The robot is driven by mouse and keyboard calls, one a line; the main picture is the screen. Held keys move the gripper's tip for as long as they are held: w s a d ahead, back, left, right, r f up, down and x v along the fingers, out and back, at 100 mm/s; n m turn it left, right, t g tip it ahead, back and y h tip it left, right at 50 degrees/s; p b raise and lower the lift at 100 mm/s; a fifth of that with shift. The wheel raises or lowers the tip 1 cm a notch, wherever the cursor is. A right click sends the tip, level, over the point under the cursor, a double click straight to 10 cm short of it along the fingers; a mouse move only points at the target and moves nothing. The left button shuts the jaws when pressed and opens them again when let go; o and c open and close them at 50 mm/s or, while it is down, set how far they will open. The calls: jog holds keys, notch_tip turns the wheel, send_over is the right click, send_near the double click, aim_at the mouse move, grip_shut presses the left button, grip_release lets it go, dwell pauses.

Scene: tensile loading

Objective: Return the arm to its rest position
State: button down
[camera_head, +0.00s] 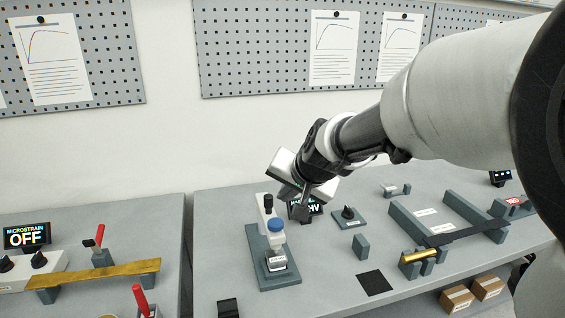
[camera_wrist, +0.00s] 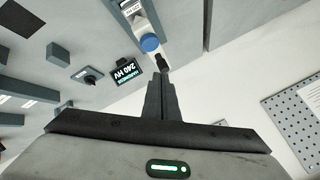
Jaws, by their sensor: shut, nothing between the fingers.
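My arm reaches in from the right in the head view. My gripper (camera_head: 305,193) hangs over the back of the right bench, above and beside a hardness tester (camera_head: 277,240) with a blue cap and a black knob. In the wrist view my gripper (camera_wrist: 160,82) has its fingers together, with nothing between them. The hardness tester (camera_wrist: 146,30) shows past the fingertips, and I see a gap between them. A small display (camera_wrist: 126,71) reads 240 HV; my gripper partly covers it in the head view.
A knob box (camera_head: 347,216) and a grey block (camera_head: 361,246) stand right of the tester. A left bench holds a brass bar (camera_head: 95,274). Pegboards (camera_head: 255,55) line the wall.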

jog(key=s+d+r+n+g+h+p, duration=0.1)
jog(key=s+d, duration=0.3)
jog(key=s, duration=0.4)
jog(key=s+d+r+n+h+p, duration=0.1)
jog(key=s+d+r+p, duration=0.2)
jog(key=s, duration=0.6)
jog(key=s+d+r+n+g+h+p, duration=0.1)
jog(key=s+d+r+p, duration=0.1)
jog(key=s+d+r, duration=0.2)
jog(key=s+d, duration=0.3)
jog(key=s, duration=0.2)
jog(key=shift+s+d+n+g, duration=0.15)
jog(key=shift+s+n+g, duration=0.1)
jog(key=shift+n+g, duration=0.05)
jog(key=shift+d+r, duration=0.1)
